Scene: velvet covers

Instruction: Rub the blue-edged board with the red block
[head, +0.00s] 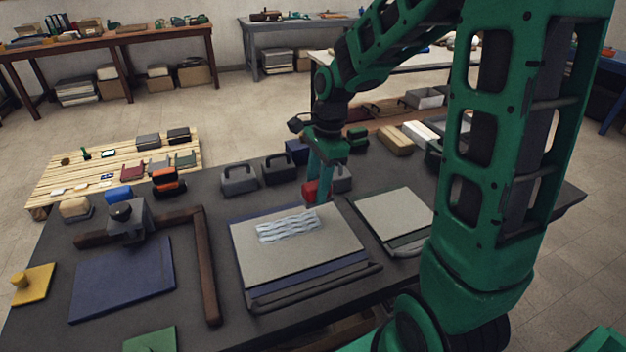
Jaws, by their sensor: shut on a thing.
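The blue-edged board (260,272) lies in the middle of the dark table, a flat grey panel with a blue layer showing along its near side. Wavy pale streaks (288,227) cover part of its upper half. My gripper (319,192) points down at the board's far edge, just beyond the streaks, and is shut on the red block (309,190). The green fingers hide part of the block. I cannot tell whether the block touches the board.
A second grey board (392,213) lies close on the right. A brown L-shaped bar (205,262) and a blue panel (122,280) lie on the left. Grey handled blocks (239,180) stand just behind the board. A dark bar (318,288) lies along its near edge.

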